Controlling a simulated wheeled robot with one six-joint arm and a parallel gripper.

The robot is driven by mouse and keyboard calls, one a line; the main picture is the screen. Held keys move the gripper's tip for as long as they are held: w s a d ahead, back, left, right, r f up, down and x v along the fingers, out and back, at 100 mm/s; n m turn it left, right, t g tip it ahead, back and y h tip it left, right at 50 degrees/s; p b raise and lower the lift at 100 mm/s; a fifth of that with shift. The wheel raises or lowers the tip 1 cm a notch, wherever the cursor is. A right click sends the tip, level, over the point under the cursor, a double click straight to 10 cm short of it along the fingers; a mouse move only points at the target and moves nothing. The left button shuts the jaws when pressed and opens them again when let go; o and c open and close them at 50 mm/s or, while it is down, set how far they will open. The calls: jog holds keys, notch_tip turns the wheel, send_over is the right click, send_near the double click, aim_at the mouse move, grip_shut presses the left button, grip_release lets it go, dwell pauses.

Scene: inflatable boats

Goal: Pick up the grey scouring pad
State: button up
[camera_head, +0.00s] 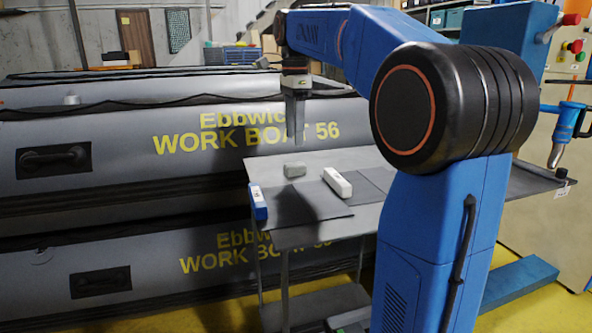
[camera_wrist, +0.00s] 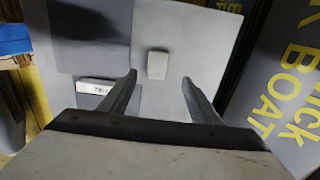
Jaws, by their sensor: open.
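A small grey block, which looks like the scouring pad (camera_head: 295,170), lies on the grey tabletop near its back left part, close to the boat. It also shows in the wrist view as a pale grey block (camera_wrist: 157,65), beyond the fingertips and between their lines. My gripper (camera_head: 295,145) hangs above the pad, pointing down, with a gap between them. In the wrist view my gripper (camera_wrist: 159,76) has its two fingers spread wide with nothing between them.
A white box (camera_head: 337,183) lies right of the pad on the table (camera_head: 345,157), beside dark grey sheets (camera_head: 310,203). A blue-and-white box (camera_head: 258,203) is at the left edge. Stacked grey inflatable boats (camera_head: 150,150) stand close behind and left.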

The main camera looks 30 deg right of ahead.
aim_at(295, 164)
notch_tip(295, 164, down, 3)
jog(key=shift+f, duration=0.2)
jog(key=shift+s+f, duration=0.2)
jog(key=shift+f, duration=2.65)
jog(key=c, duration=1.2)
jog(key=shift+r, duration=0.1)
notch_tip(295, 164, up, 10)
